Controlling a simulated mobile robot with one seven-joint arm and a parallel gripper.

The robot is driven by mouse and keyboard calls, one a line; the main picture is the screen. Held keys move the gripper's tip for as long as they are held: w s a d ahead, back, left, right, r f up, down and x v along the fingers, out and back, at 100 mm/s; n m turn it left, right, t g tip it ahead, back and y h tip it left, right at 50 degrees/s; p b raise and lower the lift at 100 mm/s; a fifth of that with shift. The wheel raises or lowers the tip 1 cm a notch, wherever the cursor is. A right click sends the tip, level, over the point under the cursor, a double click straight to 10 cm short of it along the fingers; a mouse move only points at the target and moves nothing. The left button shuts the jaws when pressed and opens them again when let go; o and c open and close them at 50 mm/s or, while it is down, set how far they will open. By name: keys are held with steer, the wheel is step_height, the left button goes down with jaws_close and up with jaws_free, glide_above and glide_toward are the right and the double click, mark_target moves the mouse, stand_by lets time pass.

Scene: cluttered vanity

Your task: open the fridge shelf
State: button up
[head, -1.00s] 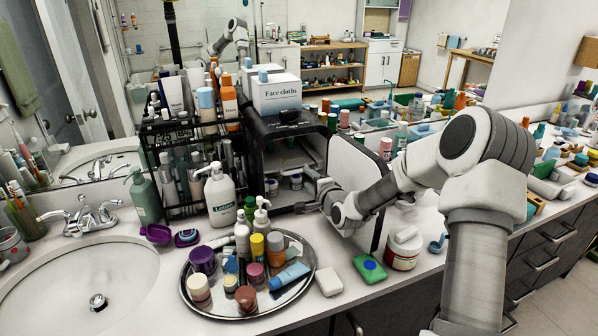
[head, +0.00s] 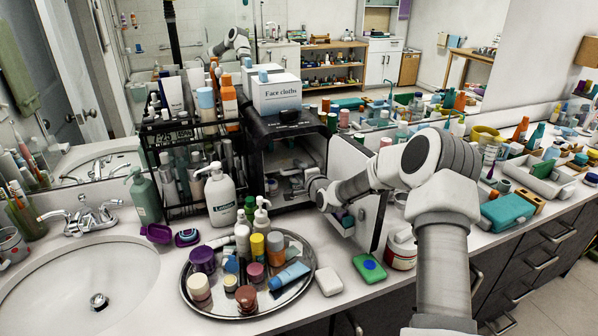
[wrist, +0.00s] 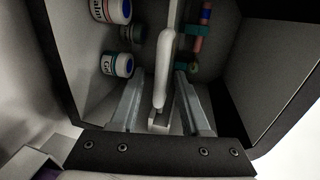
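The small dark fridge (head: 256,160) stands on the counter with its white door (head: 371,215) swung open to the right. My gripper (head: 298,183) reaches into the fridge opening in the head view; its fingers are small there. In the wrist view my gripper (wrist: 160,98) is open, with its fingers apart. A white bar, apparently the shelf's front or handle (wrist: 163,65), lies between the fingers, with gaps visible on both sides. White labelled jars (wrist: 117,64) sit to the left inside the fridge. Small coloured bottles (wrist: 200,35) sit to the right of the bar.
A face cloths box (head: 277,96) stands on top of the fridge. A black rack (head: 170,205) and pump bottle (head: 221,195) stand left.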

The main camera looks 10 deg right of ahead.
jaws_close()
steer(key=shift+s+f, duration=0.15)
steer(key=shift+f, duration=0.05)
stand_by(1.0)
